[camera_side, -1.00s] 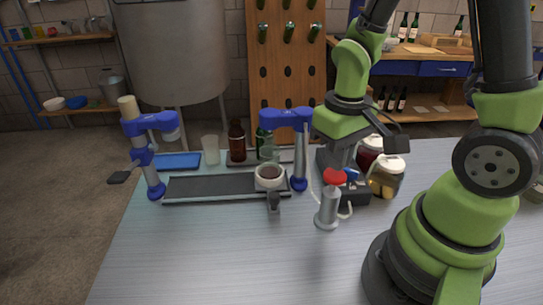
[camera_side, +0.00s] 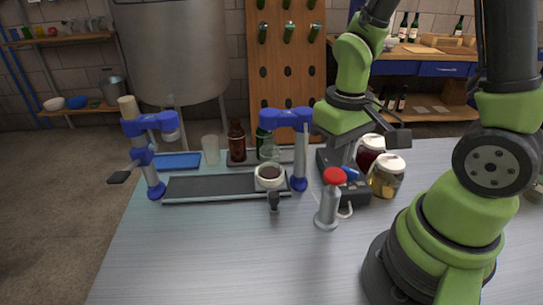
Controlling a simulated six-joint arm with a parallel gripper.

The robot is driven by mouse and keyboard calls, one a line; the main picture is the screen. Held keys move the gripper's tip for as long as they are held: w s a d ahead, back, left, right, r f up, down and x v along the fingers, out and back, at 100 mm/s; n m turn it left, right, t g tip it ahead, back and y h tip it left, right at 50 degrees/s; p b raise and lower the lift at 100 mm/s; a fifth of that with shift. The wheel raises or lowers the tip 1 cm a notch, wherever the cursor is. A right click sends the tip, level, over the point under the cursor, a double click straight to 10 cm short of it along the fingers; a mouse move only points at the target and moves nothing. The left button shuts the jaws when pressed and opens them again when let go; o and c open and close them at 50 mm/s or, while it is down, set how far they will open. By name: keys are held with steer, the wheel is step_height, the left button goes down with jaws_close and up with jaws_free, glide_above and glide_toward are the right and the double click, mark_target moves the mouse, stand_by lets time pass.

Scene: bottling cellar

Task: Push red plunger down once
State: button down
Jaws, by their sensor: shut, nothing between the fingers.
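The red plunger (camera_side: 334,176) is the rounded cap on top of an upright grey cylinder (camera_side: 328,207), which stands on the metal table to the right of the middle. My gripper (camera_side: 343,162) points down from the green wrist, above and behind the red cap in the picture. Its fingers are shut and empty. The tips lie close to the dark box, and I cannot tell how far they are from the cap in depth. No contact with the cap is visible.
A dark box with a blue button (camera_side: 349,174) stands behind the plunger, beside two lidded jars (camera_side: 386,178). A conveyor (camera_side: 215,187) with blue posts and a white cup (camera_side: 269,175) is to the left. The front table (camera_side: 220,260) is clear.

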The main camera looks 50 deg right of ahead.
steer(key=shift+r, duration=2.5)
steer(key=s+a+r+t+y, duration=0.1)
steer(key=s+a+r+t, duration=0.1)
steer(key=r, duration=0.3)
steer(key=s+a+r+m+t+y, duration=0.1)
steer(key=s+a+r+t, duration=0.1)
steer(key=r+t, duration=0.3)
steer(key=shift+s+a+r, duration=0.35)
steer(key=shift+a+r, duration=0.2)
steer(key=shift+a, duration=0.2)
steer(key=c, duration=1.8)
jaws_free()
